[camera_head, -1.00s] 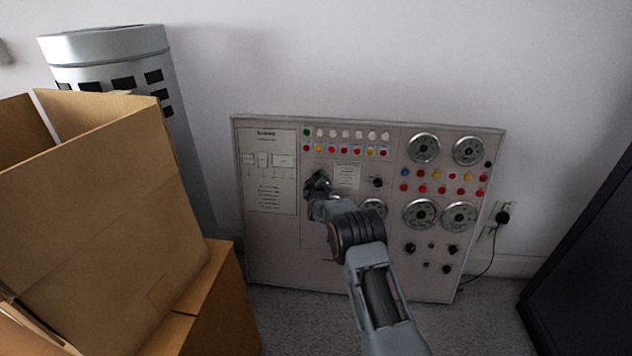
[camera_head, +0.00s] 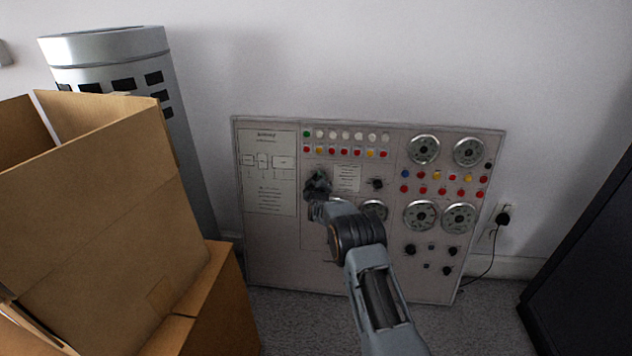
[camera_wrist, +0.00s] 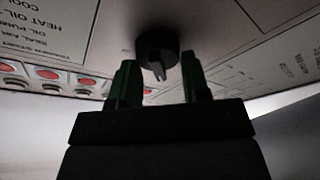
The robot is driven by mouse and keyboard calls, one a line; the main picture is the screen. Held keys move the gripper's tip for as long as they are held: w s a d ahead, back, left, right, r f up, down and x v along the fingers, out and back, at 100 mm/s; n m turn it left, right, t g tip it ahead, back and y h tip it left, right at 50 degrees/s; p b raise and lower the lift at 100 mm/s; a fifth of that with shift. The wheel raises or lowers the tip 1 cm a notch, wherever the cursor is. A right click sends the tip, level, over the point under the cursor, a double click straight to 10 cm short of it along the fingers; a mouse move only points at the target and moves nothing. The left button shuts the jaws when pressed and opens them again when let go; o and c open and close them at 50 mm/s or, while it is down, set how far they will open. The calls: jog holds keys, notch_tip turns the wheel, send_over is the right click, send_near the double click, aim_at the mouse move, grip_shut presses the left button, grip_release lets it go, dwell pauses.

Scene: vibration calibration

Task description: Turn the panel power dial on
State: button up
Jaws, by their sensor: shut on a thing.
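The control panel (camera_head: 270,240) stands upright against the wall. My gripper (camera_head: 317,180) is at the upper middle of the panel, just right of the printed diagram sheet, and covers the dial in the head view. In the wrist view the round black power dial (camera_wrist: 158,54) with its raised grip bar sits between the two dark green fingertips of my gripper (camera_wrist: 160,74). The fingers are shut on the dial. The exact angle of its pointer is hard to read.
Open cardboard boxes (camera_head: 110,220) stand at the left, with a grey cylinder (camera_head: 110,50) behind them. Other knobs, gauges (camera_head: 420,214) and coloured lights fill the panel's right side. A dark object (camera_head: 590,260) stands at the right edge.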

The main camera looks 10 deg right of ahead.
jog(key=shift+f+b, duration=0.1)
jog(key=shift+b, duration=0.2)
jog(key=shift+s+d+r+m+g+h+b, duration=0.1)
jog(key=shift+m+g+h+b, duration=0.6)
jog(key=shift+m, duration=2.95)
jog(key=shift+w+d+r+m+t+h+b, duration=0.15)
jog(key=shift+m+h+b, duration=1.15)
jog(key=shift+m, duration=2.4)
jog(key=shift+s+d+f+m+g+h+b, duration=0.15)
jog(key=shift+m+g+h+b, duration=0.8)
jog(key=shift+m, duration=2.7)
jog(key=shift+r+t+h+p, duration=0.1)
jog(key=shift+t+h+p, duration=0.3)
jog(key=shift+t, duration=0.1)
jog(key=o, duration=0.9)
jog(key=shift+a, duration=0.1)
